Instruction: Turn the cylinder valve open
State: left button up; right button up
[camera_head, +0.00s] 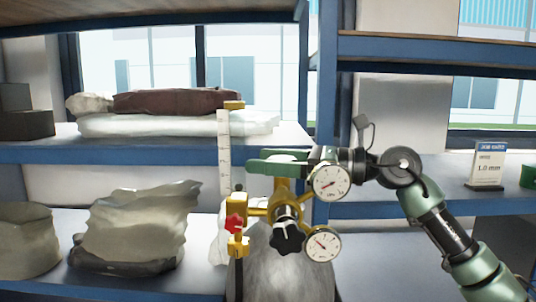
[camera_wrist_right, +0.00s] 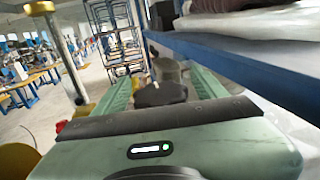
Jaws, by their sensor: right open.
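The grey gas cylinder (camera_head: 280,270) stands in front of the shelves, in the lower middle of the head view. Brass valve fittings (camera_head: 257,211) sit on its top, with two round gauges, a red knob (camera_head: 235,222) and a black knob (camera_head: 287,238). My right gripper (camera_head: 257,160) reaches in from the right, just above the fittings, its green fingers pointing left. In the right wrist view its fingers are spread, with a dark rounded part (camera_wrist_right: 160,94) between them; I cannot tell whether they touch it. The upper gauge hides part of the gripper. My left gripper is not in view.
Blue shelves (camera_head: 180,153) stand behind the cylinder, with white and brown bags on them. Open sacks (camera_head: 140,225) stand on the lower left shelf. A small sign (camera_head: 489,165) stands on the right shelf. A white ruler-like upright (camera_head: 224,150) rises left of my right gripper.

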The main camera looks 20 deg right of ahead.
jog(key=shift+c, duration=0.3)
jog(key=c, duration=1.3)
jog(key=shift+n+g+y, duration=0.3)
jog(key=shift+g, duration=0.3)
jog(key=shift+s+n+g, duration=0.1)
jog(key=shift+n+g, duration=0.2)
jog(key=shift+s+a+r+n+g+y, duration=0.1)
jog(key=shift+n+g+y, duration=0.5)
jog(key=shift+g, duration=0.4)
jog(key=n+g, duration=0.1)
jog(key=g, duration=0.1)
jog(key=n+g+p, duration=0.1)
jog(key=shift+s+n+g, duration=0.3)
jog(key=shift+g, duration=0.1)
jog(key=shift+s+n+g+p, duration=0.15)
jog(key=shift+n+g+p, duration=0.4)
jog(key=shift+g, duration=0.55)
